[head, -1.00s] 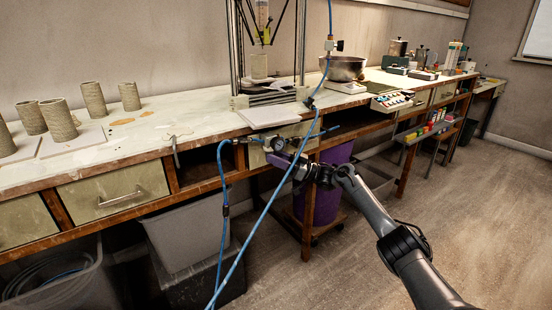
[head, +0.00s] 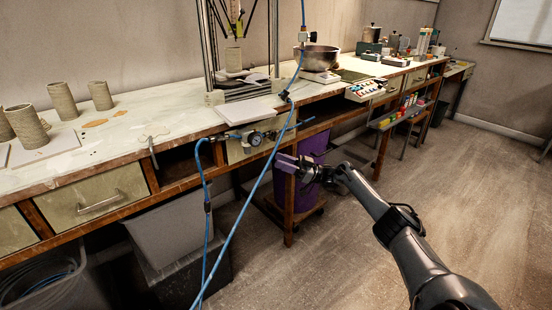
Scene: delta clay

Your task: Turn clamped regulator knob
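The regulator, with a round gauge (head: 255,139), is fixed at the bench's front edge below a pale board. A blue hose joins it on the left. Its knob is too small to make out clearly. My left gripper is not in view.
A long blue hose (head: 250,205) hangs from above and runs down in front of the bench, between the regulator and my gripper in the picture. A purple bin (head: 309,185) stands under the bench. Clay cylinders (head: 61,99) stand at the left. The floor at right is clear.

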